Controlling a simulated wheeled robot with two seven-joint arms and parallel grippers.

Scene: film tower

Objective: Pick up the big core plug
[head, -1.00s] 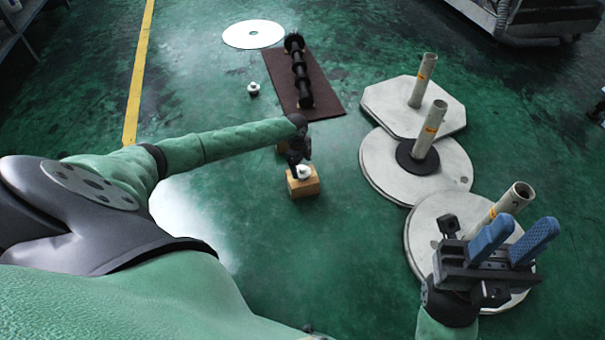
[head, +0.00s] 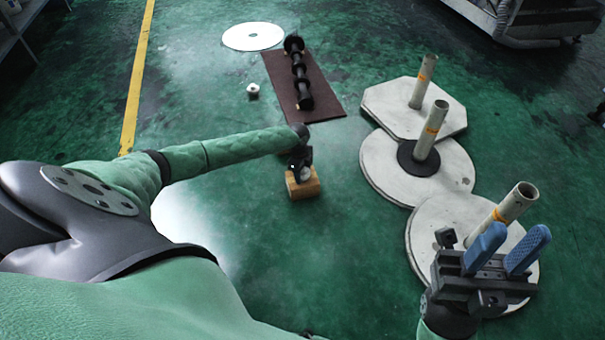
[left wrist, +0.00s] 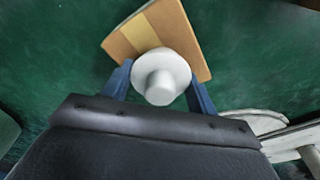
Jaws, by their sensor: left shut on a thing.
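The big core plug (left wrist: 163,72) is white, with a wide round flange and a narrower stem. In the left wrist view it sits between the two blue fingers of my left gripper (left wrist: 160,92), which is shut on it. In the head view my left gripper (head: 301,166) covers most of the plug, just at the top of a small brown box (head: 304,189). I cannot tell whether the plug still touches the box. My right gripper (head: 516,240) is empty, with its blue fingers apart, over the nearest pale disc.
A smaller-looking white plug (head: 253,90) stands on the floor. A dark shaft (head: 299,72) lies on a brown mat (head: 326,103), near a white disc (head: 253,36). Pale plates with upright tubes (head: 430,130) stand at right. The floor between box and plates is clear.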

